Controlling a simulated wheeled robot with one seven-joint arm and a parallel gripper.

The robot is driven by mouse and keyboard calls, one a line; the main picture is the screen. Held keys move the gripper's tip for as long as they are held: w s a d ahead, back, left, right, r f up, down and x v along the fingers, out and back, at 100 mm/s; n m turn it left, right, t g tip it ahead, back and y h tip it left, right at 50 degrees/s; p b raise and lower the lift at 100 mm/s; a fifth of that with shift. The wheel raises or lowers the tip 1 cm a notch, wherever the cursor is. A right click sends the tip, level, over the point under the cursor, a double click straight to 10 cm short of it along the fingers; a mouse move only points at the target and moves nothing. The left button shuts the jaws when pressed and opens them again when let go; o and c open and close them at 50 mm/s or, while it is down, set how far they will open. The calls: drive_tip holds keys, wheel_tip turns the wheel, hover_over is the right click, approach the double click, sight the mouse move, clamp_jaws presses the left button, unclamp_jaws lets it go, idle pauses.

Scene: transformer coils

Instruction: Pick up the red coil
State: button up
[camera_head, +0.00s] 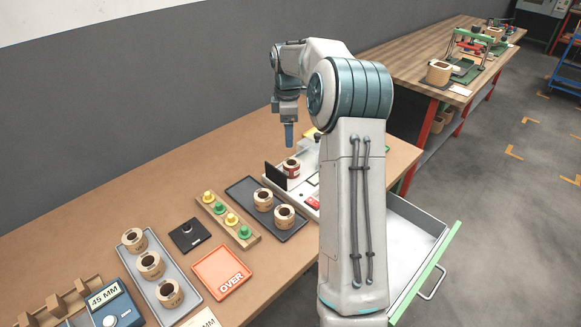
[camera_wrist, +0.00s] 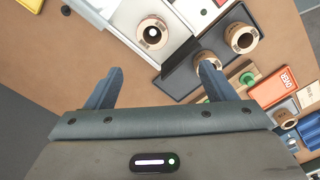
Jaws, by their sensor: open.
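The red coil (camera_head: 291,169) stands upright on a white and grey fixture (camera_head: 306,150), beside a small dark upright panel (camera_head: 275,177). It shows a red side band around a tan top with a dark hole. In the wrist view a coil (camera_wrist: 152,33) on the white surface, apparently the same one, lies beyond the fingertips; its colour is hard to tell there. My gripper (camera_head: 289,136) points down above and just behind the coil, apart from it. In the wrist view my gripper (camera_wrist: 158,75) has its two fingers wide apart with nothing between them.
A dark tray (camera_head: 247,183) holds two tan coils; a grey tray (camera_head: 194,300) holds three more. A wooden strip with yellow and green knobs (camera_head: 218,203) and an orange OVER tray (camera_head: 222,272) lie nearby. An open drawer (camera_head: 410,245) is at right. My arm hides part of the fixture.

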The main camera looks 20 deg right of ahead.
sight(292, 164)
drive_tip(key=shift+n, duration=0.3)
drive_tip(key=f, duration=0.5)
drive_tip(key=d+f+p, duration=0.1)
drive_tip(key=f, duration=0.8)
drive_tip(key=shift+w+d+f, duration=0.25)
drive_tip(key=shift+w+f, duration=0.1)
drive_tip(key=shift+w, duration=0.05)
drive_tip(key=c, duration=1.2)
drive_tip(key=shift+r, duration=0.1)
